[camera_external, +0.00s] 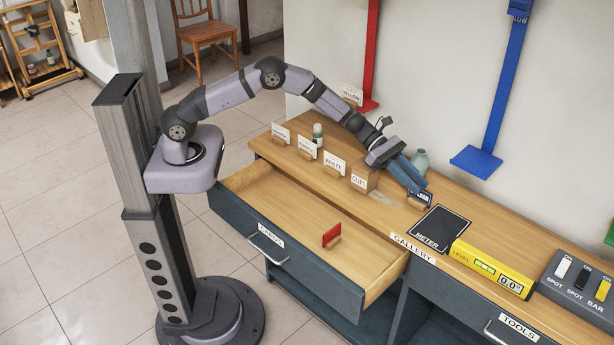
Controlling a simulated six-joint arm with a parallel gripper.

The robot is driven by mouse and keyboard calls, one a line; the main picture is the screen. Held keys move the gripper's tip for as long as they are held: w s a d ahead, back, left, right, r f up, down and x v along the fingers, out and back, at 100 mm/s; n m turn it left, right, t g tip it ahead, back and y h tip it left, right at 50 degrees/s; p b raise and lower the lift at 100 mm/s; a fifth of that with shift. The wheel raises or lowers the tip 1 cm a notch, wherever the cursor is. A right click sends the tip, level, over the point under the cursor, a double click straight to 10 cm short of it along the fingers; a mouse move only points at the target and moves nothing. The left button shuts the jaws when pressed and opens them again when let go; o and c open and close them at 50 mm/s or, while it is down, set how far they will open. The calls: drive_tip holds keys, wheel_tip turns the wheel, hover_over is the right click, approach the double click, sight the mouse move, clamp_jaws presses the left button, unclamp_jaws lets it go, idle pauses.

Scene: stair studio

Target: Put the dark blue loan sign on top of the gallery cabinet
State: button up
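The dark blue loan sign (419,198) is small, with partly readable white lettering. It is at the wooden top of the gallery cabinet (513,238), just behind the black meter mat. My gripper (420,188) reaches down from the left, its fingertips right at the sign's upper edge. The fingers overlap the sign in this view, so whether they are closed on it cannot be told. Whether the sign's base touches the cabinet top is also unclear.
Several white signs and a bottle (317,134) line the cabinet's back left. A greenish vase (420,161) stands close behind my gripper. A yellow level (491,268) lies right of the meter mat (441,228).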

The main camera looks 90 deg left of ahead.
drive_tip(key=shift+r, duration=0.25)
drive_tip(key=shift+s+a, duration=0.2)
drive_tip(key=shift+a, duration=0.1)
drive_tip(key=b+v, duration=0.1)
drive_tip(key=v, duration=1)
drive_tip(key=shift+b, duration=0.35)
drive_tip(key=shift+s+r, duration=0.15)
